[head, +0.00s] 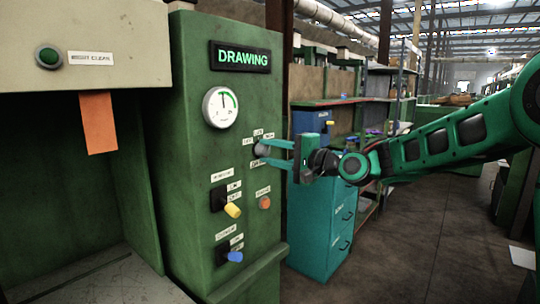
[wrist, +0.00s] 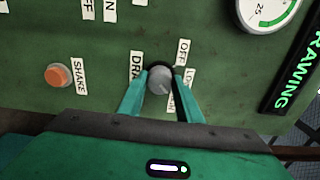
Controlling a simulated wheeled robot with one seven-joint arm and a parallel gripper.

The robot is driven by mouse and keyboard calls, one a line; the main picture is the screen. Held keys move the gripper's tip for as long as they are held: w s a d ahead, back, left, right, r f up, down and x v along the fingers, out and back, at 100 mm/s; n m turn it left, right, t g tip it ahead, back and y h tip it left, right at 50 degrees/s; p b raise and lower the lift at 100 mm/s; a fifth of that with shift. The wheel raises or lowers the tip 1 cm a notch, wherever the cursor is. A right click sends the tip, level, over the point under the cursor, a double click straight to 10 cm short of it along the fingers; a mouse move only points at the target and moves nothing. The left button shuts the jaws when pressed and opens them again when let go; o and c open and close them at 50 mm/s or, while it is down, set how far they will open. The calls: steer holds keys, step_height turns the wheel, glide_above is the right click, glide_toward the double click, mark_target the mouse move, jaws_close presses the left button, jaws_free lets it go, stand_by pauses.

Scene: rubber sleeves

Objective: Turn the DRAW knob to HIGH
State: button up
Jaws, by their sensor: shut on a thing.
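The DRAW knob (head: 260,150) is a small grey round knob on the green machine panel, below the DRAWING sign. My gripper (head: 267,152) reaches it from the right. In the wrist view, the knob (wrist: 159,80) sits between the two teal fingers of my gripper (wrist: 160,83), which are shut on it. OFF and LOW labels show beside the knob, and a third label is partly hidden by a finger. The DRAW label (wrist: 136,65) is partly covered too. I cannot tell which label the knob points to.
A round gauge (head: 220,107) is above the knob. An orange button (head: 264,203), a yellow-handled switch (head: 232,210) and a blue-handled switch (head: 234,257) sit below on the panel. A teal drawer cabinet (head: 318,227) stands behind my gripper.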

steer(key=shift+w+d+f, duration=0.1)
steer(key=shift+w+d, duration=0.15)
steer(key=shift+d, duration=0.1)
steer(key=o, duration=1)
steer(key=shift+o, duration=0.2)
steer(key=shift+s+a, duration=0.1)
steer(key=shift+a, duration=0.05)
steer(key=v, duration=1)
steer(key=shift+s+d, duration=0.2)
steer(key=shift+d, duration=0.15)
